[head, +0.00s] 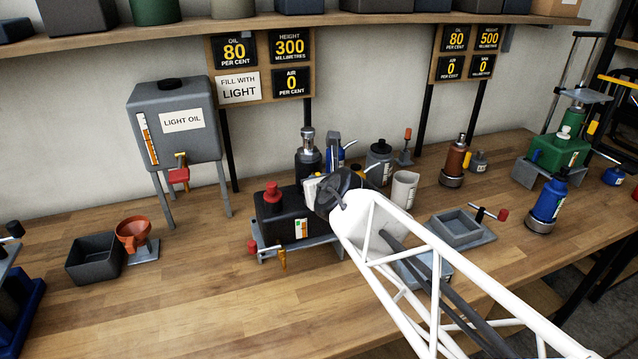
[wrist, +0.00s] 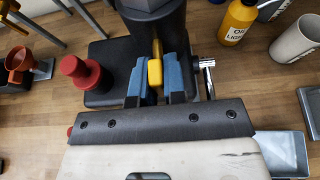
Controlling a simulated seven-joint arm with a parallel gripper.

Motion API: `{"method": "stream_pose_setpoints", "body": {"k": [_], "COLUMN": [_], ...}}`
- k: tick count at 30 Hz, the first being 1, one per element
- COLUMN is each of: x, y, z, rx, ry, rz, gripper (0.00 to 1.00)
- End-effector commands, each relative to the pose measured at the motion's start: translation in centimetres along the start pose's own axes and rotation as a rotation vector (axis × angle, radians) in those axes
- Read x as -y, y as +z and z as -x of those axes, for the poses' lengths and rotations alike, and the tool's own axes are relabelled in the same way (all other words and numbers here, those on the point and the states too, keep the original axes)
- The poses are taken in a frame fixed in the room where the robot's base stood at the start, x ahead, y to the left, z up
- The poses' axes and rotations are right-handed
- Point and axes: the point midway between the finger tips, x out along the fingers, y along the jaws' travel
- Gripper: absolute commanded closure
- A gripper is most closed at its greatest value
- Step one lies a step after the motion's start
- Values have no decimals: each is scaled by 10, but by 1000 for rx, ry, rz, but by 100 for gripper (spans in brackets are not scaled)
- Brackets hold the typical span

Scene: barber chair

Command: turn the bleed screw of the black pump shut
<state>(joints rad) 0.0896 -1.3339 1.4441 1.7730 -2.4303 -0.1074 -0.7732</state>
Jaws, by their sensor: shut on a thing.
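The black pump (head: 300,222) stands on a grey stand on the bench, left of my arm in the head view. It has a red cap (head: 272,195), also seen in the wrist view (wrist: 82,82). In the wrist view its dark body (wrist: 108,62) and thick upright column (wrist: 152,22) lie ahead of my gripper (wrist: 156,76). The blue finger pads are shut on a yellow handle, which looks like the bleed screw (wrist: 155,73), beside the column. Its lower part is hidden between the pads. In the head view my wrist hides the fingertips and the yellow handle.
A yellow oil bottle (wrist: 238,20) and a light cup (head: 404,188) stand right of the pump. A metal pin (wrist: 207,76) is close right of my fingers. A grey tray (head: 462,232) is farther right.

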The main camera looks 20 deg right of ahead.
Motion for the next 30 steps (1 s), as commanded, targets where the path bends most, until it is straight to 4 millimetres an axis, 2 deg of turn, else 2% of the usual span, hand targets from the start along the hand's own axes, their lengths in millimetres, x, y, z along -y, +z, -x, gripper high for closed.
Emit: {"method": "stream_pose_setpoints", "body": {"k": [26,27,30], "x": [0,0,0], "y": [1,1,0], "z": [0,0,0], "rx": [1,1,1], "ry": [17,17,17], "rz": [-45,-45,-45], "gripper": [100,84,68]}}
